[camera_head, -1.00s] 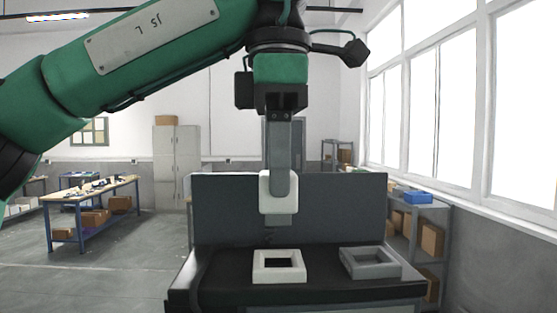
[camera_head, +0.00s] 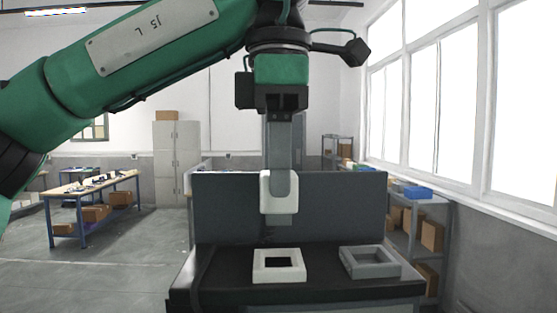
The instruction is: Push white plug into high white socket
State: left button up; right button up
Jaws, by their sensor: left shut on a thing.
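The white plug (camera_head: 266,193) hangs upright in my left gripper (camera_head: 280,185), which is shut on it. The gripper comes down from the green arm at the top. A grey lower part of the plug shows below its white body. The white socket (camera_head: 262,275) is a square frame with a dark opening, on the black bench top. The plug is above and apart from the socket, roughly over its opening in the picture; the exact depth offset I cannot tell. My right gripper does not show.
A grey square socket (camera_head: 370,272) sits on the same black bench (camera_head: 325,288), right of the white one. A dark upright panel (camera_head: 340,215) stands behind them. A shelf with boxes (camera_head: 430,237) stands at right, a worktable (camera_head: 95,190) at far left.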

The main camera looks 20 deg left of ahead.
aim_at(279, 205)
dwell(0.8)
pick_arm(q)
jog(key=shift+f+b, duration=1.35)
jog(key=shift+f, duration=0.95)
dwell(0.7)
dwell(0.4)
jog(key=o, duration=1.6)
jog(key=shift+c, duration=0.2)
